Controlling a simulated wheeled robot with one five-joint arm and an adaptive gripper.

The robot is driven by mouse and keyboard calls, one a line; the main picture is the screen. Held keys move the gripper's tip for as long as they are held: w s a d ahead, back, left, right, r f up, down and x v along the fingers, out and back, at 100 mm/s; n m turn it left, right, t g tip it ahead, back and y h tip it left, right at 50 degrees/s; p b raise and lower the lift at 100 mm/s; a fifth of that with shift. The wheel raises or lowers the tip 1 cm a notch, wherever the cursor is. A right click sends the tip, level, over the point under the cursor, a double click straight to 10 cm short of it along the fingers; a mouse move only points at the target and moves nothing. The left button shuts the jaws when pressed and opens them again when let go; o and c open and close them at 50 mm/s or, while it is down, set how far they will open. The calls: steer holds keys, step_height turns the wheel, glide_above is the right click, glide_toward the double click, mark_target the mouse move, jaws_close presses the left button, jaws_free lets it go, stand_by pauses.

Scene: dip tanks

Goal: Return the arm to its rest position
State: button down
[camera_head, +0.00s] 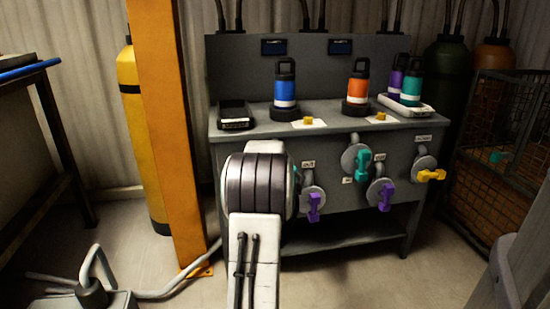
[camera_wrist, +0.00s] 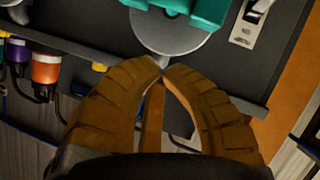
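My arm (camera_head: 256,190) rises from the bottom middle of the head view, in front of the grey bench (camera_head: 400,137). It hides part of the bench front. My gripper is hidden behind the arm in that view. In the wrist view, my gripper (camera_wrist: 162,69) has two brown ribbed fingers whose tips meet, with nothing seen held between them. Beyond the tips are a grey disc (camera_wrist: 166,38) and its teal handle (camera_wrist: 200,9) on the dark panel. The fingers appear apart from the handle.
The bench carries a blue bottle (camera_head: 285,88), an orange bottle (camera_head: 358,84), and purple and teal bottles. Several coloured valve handles stick out in front, including a yellow one (camera_head: 430,175). An orange post (camera_head: 168,130) stands left; a wire cage (camera_head: 505,140) stands right. Floor shows at lower left.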

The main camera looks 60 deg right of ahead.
steer(key=shift+p+v, duration=0.35)
steer(key=shift+v, duration=2.2)
